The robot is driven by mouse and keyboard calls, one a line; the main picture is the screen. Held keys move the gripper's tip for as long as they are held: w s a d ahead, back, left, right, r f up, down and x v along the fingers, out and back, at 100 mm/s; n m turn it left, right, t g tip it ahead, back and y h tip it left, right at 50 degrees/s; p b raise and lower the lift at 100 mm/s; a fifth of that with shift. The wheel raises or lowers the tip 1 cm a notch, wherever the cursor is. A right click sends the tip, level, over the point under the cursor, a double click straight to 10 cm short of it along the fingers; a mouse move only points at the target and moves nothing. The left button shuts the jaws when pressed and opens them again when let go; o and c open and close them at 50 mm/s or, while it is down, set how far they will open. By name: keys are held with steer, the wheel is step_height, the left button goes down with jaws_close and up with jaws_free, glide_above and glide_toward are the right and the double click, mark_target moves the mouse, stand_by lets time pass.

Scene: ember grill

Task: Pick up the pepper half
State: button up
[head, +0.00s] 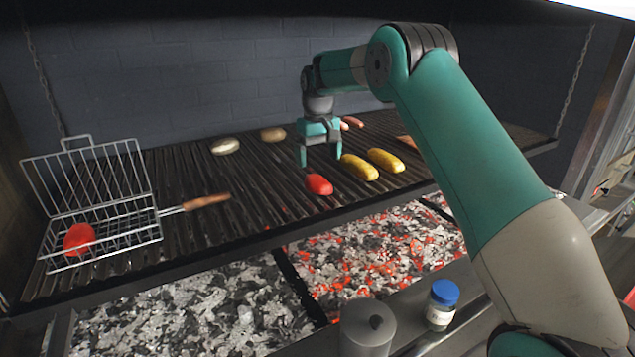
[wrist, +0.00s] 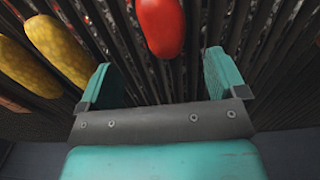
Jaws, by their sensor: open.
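A red pepper half (head: 318,184) lies on the slatted grill grate (head: 262,212), just in front of my gripper. It also shows in the wrist view (wrist: 161,26), ahead of the gap between my fingers and cut off by the top edge. A second red pepper half (head: 78,238) lies inside the open wire basket at the left. My gripper (head: 320,162) is open and empty, pointing down above the grate behind the nearer red half. In the wrist view its two teal fingers (wrist: 160,80) stand wide apart, with only grate bars between them.
Two yellow pieces (head: 360,167) (head: 385,160) lie right of the red half. Two pale round pieces (head: 225,146) (head: 273,134) lie at the back left. The wire basket (head: 140,190) has a wooden handle (head: 207,201). Glowing coals (head: 375,255) lie below the grate. A blue-lidded jar (head: 442,304) stands in front.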

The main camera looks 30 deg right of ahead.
mark_target(317, 178)
steer(key=shift+s+a+f+p, duration=0.15)
steer(key=shift+f+p, duration=0.6)
steer(key=shift+f, duration=1)
steer(key=shift+a+f+p, duration=0.15)
steer(key=shift+f+p, duration=0.55)
steer(key=shift+f, duration=1.05)
steer(key=c, duration=1)
